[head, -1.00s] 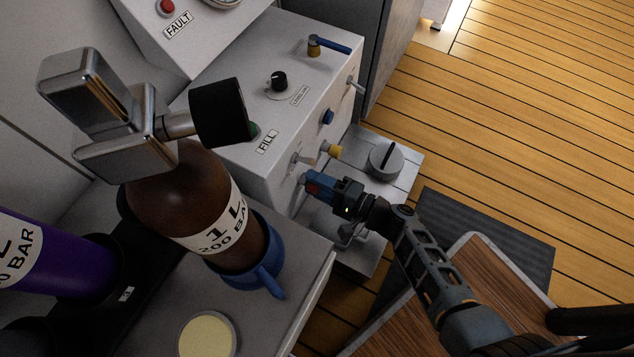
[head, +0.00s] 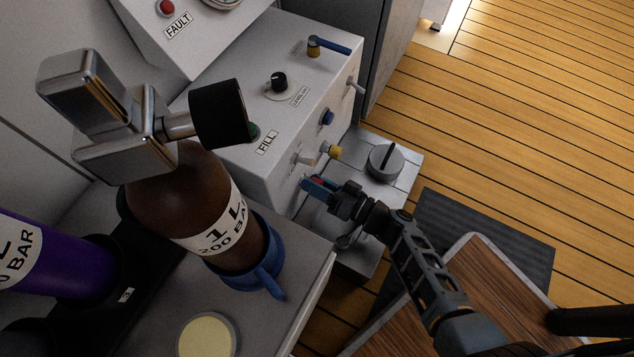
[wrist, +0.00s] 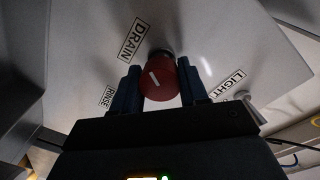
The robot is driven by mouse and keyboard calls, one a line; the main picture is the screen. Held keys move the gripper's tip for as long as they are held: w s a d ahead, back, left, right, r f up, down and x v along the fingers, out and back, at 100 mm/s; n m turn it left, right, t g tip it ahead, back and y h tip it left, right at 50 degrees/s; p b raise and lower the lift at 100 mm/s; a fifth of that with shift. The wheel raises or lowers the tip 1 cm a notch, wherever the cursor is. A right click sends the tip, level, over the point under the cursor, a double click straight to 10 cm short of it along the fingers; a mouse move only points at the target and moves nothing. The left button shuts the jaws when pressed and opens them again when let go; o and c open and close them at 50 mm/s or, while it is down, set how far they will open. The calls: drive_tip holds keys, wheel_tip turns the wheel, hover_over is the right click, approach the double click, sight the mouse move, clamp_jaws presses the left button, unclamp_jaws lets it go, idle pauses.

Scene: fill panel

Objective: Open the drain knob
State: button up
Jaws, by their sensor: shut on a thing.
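The drain knob (wrist: 158,78) is a round red knob with a white line on its face, under a DRAIN label (wrist: 133,40) in the wrist view. My gripper (wrist: 160,88) has its two dark fingers on either side of the knob and is shut on it. The knob's white line is tilted off upright. In the head view my gripper (head: 320,186) is at the lower front of the white panel (head: 255,190); a little red shows between the blue fingers, and the rest of the knob is hidden.
A yellow-based knob (head: 332,150) and a blue button (head: 327,117) sit on the panel front above my gripper. A grey box with a round dial (head: 386,161) stands just right. A brown bottle (head: 190,205) in a blue holder stands left. Wooden floor lies open at right.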

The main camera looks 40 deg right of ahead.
drive_tip(key=n, duration=0.4)
drive_tip(key=shift+d, duration=0.1)
drive_tip(key=n, duration=0.4)
drive_tip(key=shift+r+n+t, duration=0.1)
drive_tip(key=shift+n+t, duration=0.2)
idle(0.4)
drive_tip(key=o, duration=1)
drive_tip(key=shift+a, duration=0.2)
drive_tip(key=shift+n, duration=0.3)
wheel_tip(320, 180, up, 4)
drive_tip(key=shift+r+p, duration=0.1)
drive_tip(key=shift+p, duration=1.05)
drive_tip(key=s+d+r+p, duration=0.3)
drive_tip(key=s+d+r, duration=0.3)
drive_tip(key=d, duration=0.4)
drive_tip(key=shift+r, duration=0.4)
